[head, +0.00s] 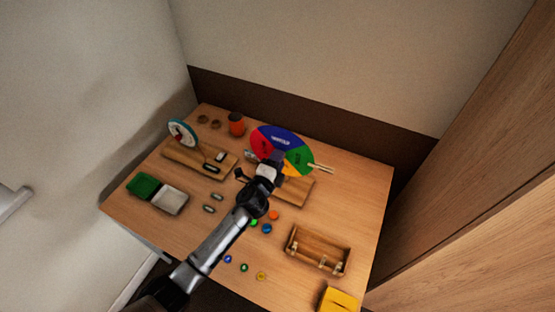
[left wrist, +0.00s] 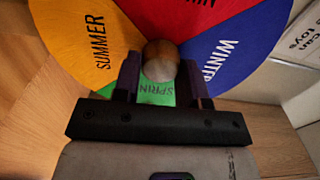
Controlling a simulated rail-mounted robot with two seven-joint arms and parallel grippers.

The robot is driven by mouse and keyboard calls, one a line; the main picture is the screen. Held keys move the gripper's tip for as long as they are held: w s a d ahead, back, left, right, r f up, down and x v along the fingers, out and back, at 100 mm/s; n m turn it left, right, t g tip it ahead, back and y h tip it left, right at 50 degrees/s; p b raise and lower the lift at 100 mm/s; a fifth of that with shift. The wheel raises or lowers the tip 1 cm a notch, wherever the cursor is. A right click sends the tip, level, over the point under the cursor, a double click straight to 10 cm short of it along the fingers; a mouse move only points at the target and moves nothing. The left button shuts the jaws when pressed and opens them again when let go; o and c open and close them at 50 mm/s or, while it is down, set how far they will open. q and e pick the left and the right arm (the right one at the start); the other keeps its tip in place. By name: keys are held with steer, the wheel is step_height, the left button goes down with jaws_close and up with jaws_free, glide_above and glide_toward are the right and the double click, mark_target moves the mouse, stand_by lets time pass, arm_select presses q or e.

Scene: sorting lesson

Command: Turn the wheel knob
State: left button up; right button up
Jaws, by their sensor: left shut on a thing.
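The season wheel (head: 282,136) stands tilted on a wooden base (head: 300,192) at the back of the table. It has red, blue, green and yellow sectors; my gripper hides part of it in the head view. In the left wrist view the wheel (left wrist: 90,32) shows "SUMMER" on yellow, "WINTER" on blue and "SPRING" on green. The round wooden knob (left wrist: 161,57) is at its middle. My left gripper (head: 277,158) reaches the wheel's front. Its fingers are on both sides of the knob, shut on it. The right gripper is not in view.
A second wheel toy (head: 182,132) stands at the back left near an orange cup (head: 236,124). A green and white tray (head: 143,185) lies at left. A wooden rack (head: 318,249) and yellow box (head: 339,300) are at right. Several small coloured pieces lie around my forearm.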

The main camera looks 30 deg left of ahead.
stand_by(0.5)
arm_select(q)
steer(key=o, duration=0.9)
steer(key=s+p, duration=0.1)
steer(key=s, duration=1.2)
steer(key=shift+s, duration=0.4)
